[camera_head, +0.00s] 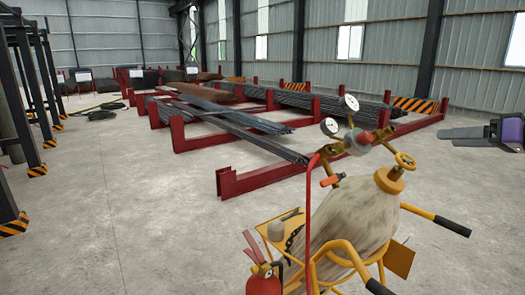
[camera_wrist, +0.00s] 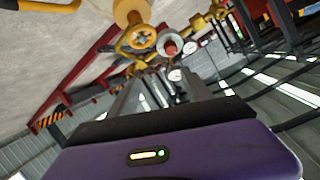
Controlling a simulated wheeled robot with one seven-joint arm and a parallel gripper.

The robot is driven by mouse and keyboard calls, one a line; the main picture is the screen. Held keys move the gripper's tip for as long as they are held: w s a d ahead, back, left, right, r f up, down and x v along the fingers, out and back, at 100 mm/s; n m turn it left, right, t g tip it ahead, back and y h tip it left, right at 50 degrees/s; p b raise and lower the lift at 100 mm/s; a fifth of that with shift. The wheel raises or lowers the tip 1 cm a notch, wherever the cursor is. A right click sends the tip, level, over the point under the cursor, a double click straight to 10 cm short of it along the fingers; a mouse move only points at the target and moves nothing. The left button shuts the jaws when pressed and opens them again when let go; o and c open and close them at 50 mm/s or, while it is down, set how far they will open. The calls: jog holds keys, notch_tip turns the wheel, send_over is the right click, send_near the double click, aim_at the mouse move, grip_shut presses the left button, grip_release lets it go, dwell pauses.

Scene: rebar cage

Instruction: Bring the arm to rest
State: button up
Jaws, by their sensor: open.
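My gripper (camera_head: 452,137) is at the right edge of the head view, with a purple body and grey-black fingers pointing left. It is raised above floor level, to the right of the cylinder cart and apart from it in the picture. In the wrist view the purple housing with a small lit indicator fills the bottom. The two grey fingers (camera_wrist: 162,76) stretch away from it, apart, with nothing held between them. The rest of my arm is out of the head view.
A gas cylinder cart (camera_head: 350,215) with gauges, valve and black-tipped handles stands close in front; its yellow valve wheel (camera_wrist: 142,38) shows in the wrist view. A red extinguisher (camera_head: 263,281) is beside it. Red racks (camera_head: 240,183) hold rebar behind.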

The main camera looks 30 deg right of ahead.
jog(key=d+r+m+t+h, duration=0.2)
jog(key=d+r+h, duration=0.2)
jog(key=w+a+f+m+h, duration=0.1)
jog(key=a+f+m+h, duration=0.15)
jog(key=f, duration=0.35)
jog(key=w+a+f+m+h, duration=0.1)
jog(key=f+m+h, duration=0.1)
jog(key=f+h, duration=0.3)
jog(key=s+a+f+n, duration=0.1)
jog(key=a+f, duration=1.4)
jog(key=a, duration=0.2)
jog(key=s+a+f+n+y, duration=0.2)
jog(key=s+a, duration=0.2)
jog(key=a, duration=0.3)
jog(key=s+a+f+n+t+y, duration=0.1)
jog(key=s+a+f+n+y, duration=0.15)
jog(key=a, duration=0.45)
jog(key=s+a+f+n+y, duration=0.15)
jog(key=s+a, duration=0.25)
jog(key=a, duration=0.4)
jog(key=s+a+f+n+g+y, duration=0.2)
jog(key=s+a+f+n+y, duration=0.2)
jog(key=s+a, duration=0.6)
jog(key=s+f+y, duration=0.2)
jog(key=s, duration=0.1)
jog(key=shift+a+f+g, duration=0.25)
jog(key=shift+f+g, duration=0.05)
jog(key=shift+n+y, duration=0.25)
